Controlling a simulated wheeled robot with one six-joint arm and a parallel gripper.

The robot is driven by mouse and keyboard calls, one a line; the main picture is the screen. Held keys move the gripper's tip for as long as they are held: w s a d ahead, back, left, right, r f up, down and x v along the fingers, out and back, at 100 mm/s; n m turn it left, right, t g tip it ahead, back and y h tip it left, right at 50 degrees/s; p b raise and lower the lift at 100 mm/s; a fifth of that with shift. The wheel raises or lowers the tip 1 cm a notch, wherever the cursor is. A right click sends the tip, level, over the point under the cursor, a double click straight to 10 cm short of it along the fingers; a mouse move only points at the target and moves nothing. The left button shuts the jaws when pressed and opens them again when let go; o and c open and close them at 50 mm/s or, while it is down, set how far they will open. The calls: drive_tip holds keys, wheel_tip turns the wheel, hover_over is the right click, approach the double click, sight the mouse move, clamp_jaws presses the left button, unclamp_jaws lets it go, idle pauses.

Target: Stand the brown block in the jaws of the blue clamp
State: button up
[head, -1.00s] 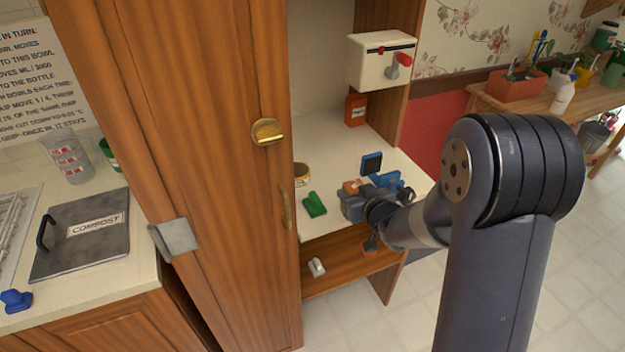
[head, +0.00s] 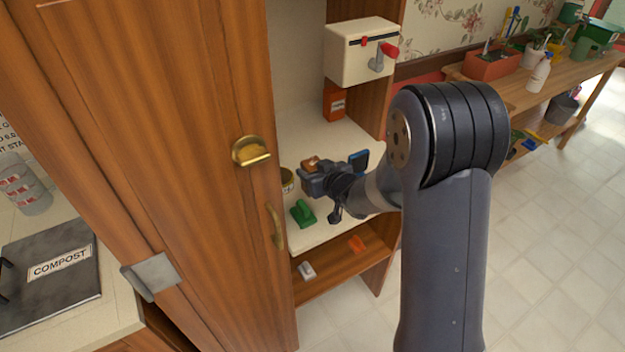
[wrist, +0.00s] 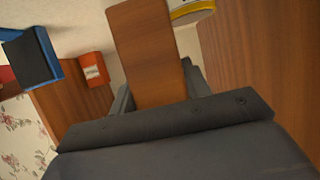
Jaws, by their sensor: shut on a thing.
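My gripper (head: 316,176) is shut on the brown block (head: 312,162) and holds it over the pale worktop. In the wrist view the block (wrist: 148,50) extends away from the fingers (wrist: 160,95), which close on its two sides. The blue clamp (head: 359,160) stands on the worktop to the right of my gripper, apart from the block. My gripper and arm hide part of it. In the wrist view its blue and dark jaw (wrist: 32,58) shows at the left edge.
A green object (head: 303,214) and a yellow-banded tin (head: 287,180) are on the worktop near my gripper. An orange-red box (head: 334,102) stands behind. The tall wooden door (head: 160,150) is close on the left.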

drive_tip(key=shift+f, duration=1.6)
drive_tip(key=shift+f, duration=0.15)
drive_tip(key=o, duration=1)
